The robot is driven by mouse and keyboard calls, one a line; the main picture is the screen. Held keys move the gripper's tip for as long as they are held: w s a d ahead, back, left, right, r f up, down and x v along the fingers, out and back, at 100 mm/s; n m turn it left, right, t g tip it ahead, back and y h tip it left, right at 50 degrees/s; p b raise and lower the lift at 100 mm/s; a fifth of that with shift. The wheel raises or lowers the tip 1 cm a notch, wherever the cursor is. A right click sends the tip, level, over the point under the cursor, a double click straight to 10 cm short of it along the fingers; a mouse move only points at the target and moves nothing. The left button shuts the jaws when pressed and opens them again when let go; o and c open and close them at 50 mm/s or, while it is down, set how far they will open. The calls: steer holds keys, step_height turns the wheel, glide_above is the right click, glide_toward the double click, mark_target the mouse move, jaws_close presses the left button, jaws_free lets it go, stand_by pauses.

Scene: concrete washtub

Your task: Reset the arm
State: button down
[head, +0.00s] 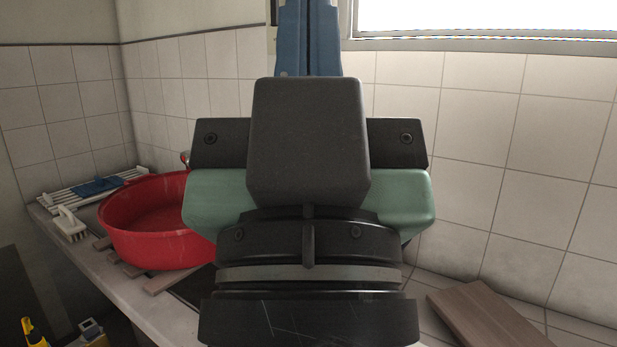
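My gripper (308,145) fills the middle of the head view, seen from behind. It has a dark grey block, black side plates and green parts on both sides. My black wrist is below it. No held object can be made out. The gripper hides the middle of the counter and part of the wall.
A red basin (150,225) stands left on the concrete counter (125,292). A brown board (487,318) lies lower right.

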step_height(320, 180, up, 22)
steer(key=p, duration=2)
steer(key=shift+r, duration=0.25)
